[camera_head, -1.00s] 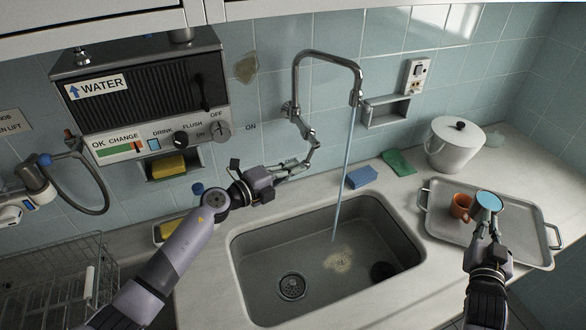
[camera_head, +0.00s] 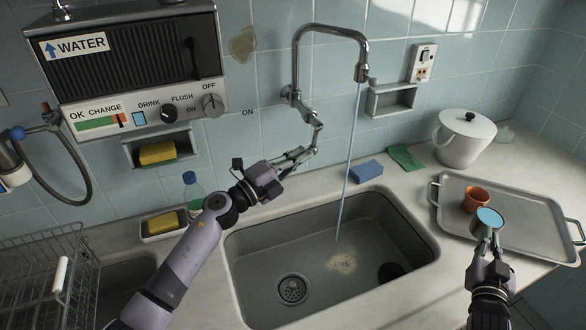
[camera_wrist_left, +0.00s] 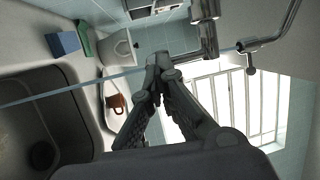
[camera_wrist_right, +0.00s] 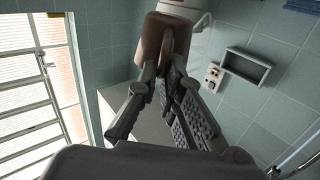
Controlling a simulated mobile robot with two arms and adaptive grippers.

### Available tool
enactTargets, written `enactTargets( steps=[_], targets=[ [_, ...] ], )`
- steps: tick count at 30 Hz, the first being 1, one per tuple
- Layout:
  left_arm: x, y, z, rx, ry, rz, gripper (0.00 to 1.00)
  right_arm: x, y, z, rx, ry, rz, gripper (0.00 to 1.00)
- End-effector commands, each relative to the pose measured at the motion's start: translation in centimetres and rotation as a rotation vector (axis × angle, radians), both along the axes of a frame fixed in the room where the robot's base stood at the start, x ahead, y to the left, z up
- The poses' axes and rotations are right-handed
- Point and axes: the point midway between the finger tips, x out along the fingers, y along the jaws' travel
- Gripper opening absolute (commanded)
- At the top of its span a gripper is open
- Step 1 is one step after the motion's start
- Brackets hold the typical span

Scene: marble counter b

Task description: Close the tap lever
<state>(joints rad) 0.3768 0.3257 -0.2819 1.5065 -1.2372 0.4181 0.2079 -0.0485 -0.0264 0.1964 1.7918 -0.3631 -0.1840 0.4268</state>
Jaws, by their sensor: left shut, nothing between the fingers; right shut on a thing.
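The chrome tap (camera_head: 296,62) is on the tiled wall, and a thin stream of water (camera_head: 346,180) runs from its spout into the sink. Its jointed lower part, apparently with the lever (camera_head: 318,128), hangs below the wall mount. My left gripper (camera_head: 313,152) is shut and empty, its fingertips close to that lower end; contact is unclear. The left wrist view shows the shut fingertips (camera_wrist_left: 160,62) beside the chrome tap part (camera_wrist_left: 207,38). My right gripper (camera_head: 488,238) is shut on a brown cup (camera_wrist_right: 155,45) with a light blue top, held above the tray's front edge.
The sink basin (camera_head: 270,262) lies below the tap. A metal tray (camera_head: 530,225) with an orange cup (camera_head: 476,199) is at right, with a white lidded pot (camera_head: 465,145) behind it. Blue (camera_head: 366,171) and green (camera_head: 406,157) sponges lie behind the sink. A wire rack (camera_head: 50,275) is at left.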

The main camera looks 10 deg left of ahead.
Motion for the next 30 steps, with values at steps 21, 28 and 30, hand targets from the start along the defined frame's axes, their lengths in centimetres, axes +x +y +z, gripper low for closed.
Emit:
enactTargets(
  steps=[21,28,30],
  targets=[
    [0.5,-0.8,-0.7,-0.042,-0.028,0.000,0.00,0.0,0.0,-1.9,-0.001,-0.004,0.001,0.00],
    [-1.3,0.6,-1.2,-0.040,-0.027,0.001,0.00,0.0,0.0,-1.9,-0.001,-0.004,0.001,0.00],
    [-2.0,1.2,-1.5,-0.041,-0.026,0.001,0.00,0.0,0.0,-1.9,-0.001,-0.004,0.001,0.00]
  ],
)
